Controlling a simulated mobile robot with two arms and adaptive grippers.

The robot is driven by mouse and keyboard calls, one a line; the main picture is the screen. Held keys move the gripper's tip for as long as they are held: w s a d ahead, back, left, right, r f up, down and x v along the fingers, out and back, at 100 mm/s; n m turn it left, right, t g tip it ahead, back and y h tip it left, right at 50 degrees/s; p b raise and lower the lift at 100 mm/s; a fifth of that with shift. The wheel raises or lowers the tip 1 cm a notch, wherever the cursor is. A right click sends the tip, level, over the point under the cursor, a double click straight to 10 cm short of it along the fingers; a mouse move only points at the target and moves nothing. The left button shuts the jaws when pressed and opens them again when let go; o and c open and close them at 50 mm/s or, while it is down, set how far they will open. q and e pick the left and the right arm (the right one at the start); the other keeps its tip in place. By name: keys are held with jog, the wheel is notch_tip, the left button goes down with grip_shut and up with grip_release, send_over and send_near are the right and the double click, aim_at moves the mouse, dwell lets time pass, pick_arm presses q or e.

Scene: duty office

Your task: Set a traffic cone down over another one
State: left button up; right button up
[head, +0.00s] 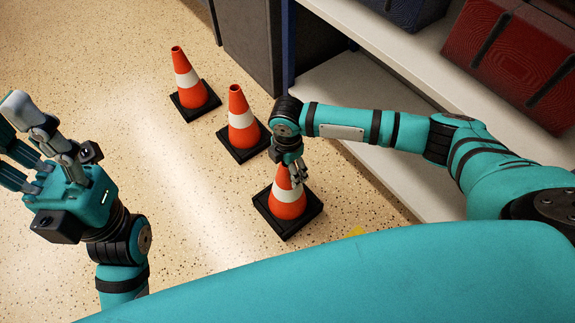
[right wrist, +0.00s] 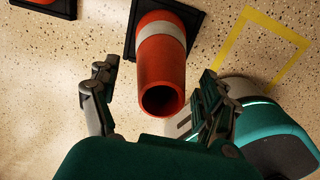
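Three orange cones with white bands and black square bases stand upright on the floor in a slanting row. In the head view they are the far cone (head: 187,78), the middle cone (head: 240,120) and the nearest cone (head: 286,206). My right gripper (head: 295,175) is above the nearest cone and partly hides its top. In the right wrist view this cone (right wrist: 162,75) shows its open top between my spread fingers, with gaps on both sides. My left gripper (head: 18,140) is open and empty at the left, away from the cones.
A white shelf unit (head: 385,55) with a red case (head: 515,55) stands at the right, close to my right arm. A dark cabinet (head: 252,40) stands at the back. Yellow floor tape (right wrist: 285,35) shows near the nearest cone. The speckled floor left of the cones is clear.

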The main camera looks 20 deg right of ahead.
jog(key=shift+f, duration=0.1)
notch_tip(320, 180, up, 12)
dwell(0.6)
dwell(0.6)
